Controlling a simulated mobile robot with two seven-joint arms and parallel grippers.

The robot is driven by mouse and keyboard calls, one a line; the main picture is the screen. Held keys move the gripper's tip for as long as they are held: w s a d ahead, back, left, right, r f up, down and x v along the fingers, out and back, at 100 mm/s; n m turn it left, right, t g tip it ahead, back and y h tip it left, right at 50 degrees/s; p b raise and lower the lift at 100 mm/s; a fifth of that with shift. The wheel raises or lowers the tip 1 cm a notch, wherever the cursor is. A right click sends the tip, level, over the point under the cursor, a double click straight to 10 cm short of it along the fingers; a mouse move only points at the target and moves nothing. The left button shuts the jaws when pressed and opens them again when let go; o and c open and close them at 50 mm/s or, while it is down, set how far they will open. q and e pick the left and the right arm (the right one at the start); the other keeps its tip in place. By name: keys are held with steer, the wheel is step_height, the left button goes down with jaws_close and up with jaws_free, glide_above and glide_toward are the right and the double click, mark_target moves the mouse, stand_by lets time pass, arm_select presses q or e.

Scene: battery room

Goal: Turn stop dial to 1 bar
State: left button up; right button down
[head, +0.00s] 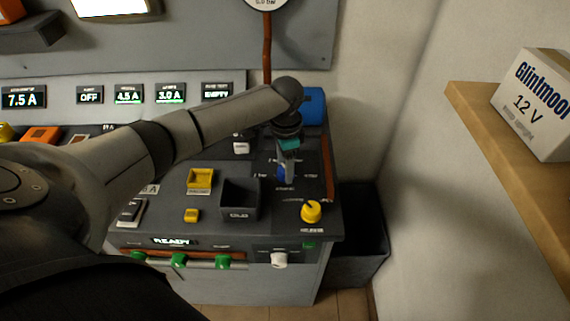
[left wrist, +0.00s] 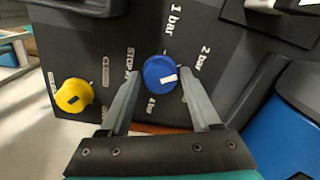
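The stop dial (left wrist: 157,72) is a round blue knob with a white mark on the right side of its face. In the left wrist view the "1 bar" label is above it, "2 bar" is to its upper right and "STOP AT" to its left. The mark does not point up at "1 bar". My left gripper (left wrist: 160,73) is open, one finger on each side of the dial; contact is unclear. In the head view my left gripper (head: 284,163) points down over the dial (head: 282,175), largely covering it. My right gripper is not in view.
A yellow knob (left wrist: 74,95) is beside the dial, also in the head view (head: 311,211). A dark open bin (head: 240,199) and a yellow tray (head: 201,179) are left of it. A blue cylinder (left wrist: 278,125) stands close by. A shelf (head: 500,130) with a box is at right.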

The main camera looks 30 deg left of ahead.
arm_select(q)
jaws_close()
stand_by(0.3)
steer(key=shift+r+n+p, duration=0.15)
steer(key=shift+n+p, duration=0.15)
steer(key=shift+p, duration=0.3)
steer(key=n+p, duration=0.5)
steer(key=p, duration=0.2)
steer(key=shift+d+r, duration=0.1)
steer(key=shift+d, duration=0.05)
steer(key=n+p, duration=0.3)
steer(key=shift+n, duration=0.4)
steer(key=shift+n+p, duration=0.55)
steer(key=shift+n, duration=0.65)
steer(key=shift+f, duration=0.2)
steer(key=shift+w, duration=0.1)
